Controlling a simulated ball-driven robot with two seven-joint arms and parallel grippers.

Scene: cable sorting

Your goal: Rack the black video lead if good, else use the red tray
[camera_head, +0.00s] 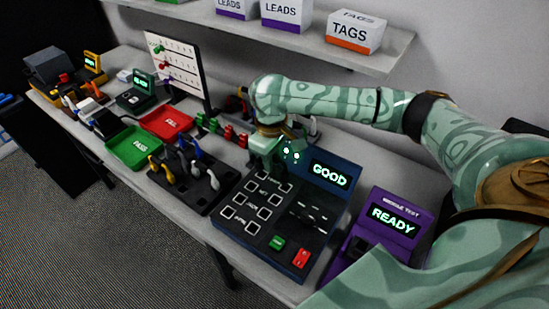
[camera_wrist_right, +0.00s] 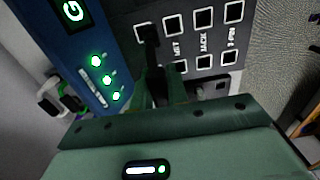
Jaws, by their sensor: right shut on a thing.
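My right gripper (camera_head: 275,170) is over the upper part of the blue tester (camera_head: 322,222), whose screen reads GOOD (camera_head: 329,174). In the right wrist view its fingers (camera_wrist_right: 163,88) are shut on a black plug (camera_wrist_right: 150,38), which sits at a socket of the tester's grid. I take this to be the black video lead; most of it is hidden by the gripper. Green lamps (camera_wrist_right: 105,81) are lit beside the sockets. The red tray (camera_head: 167,122) lies empty at the left. A white hook board (camera_head: 178,65) stands behind it. My left gripper is not in view.
A green PASS tray (camera_head: 133,147) lies before the red one. A black holder (camera_head: 205,190) with several coloured leads stands left of the tester. A purple tester reading READY (camera_head: 395,220) stands at the right. A shelf with boxes (camera_head: 355,32) hangs above.

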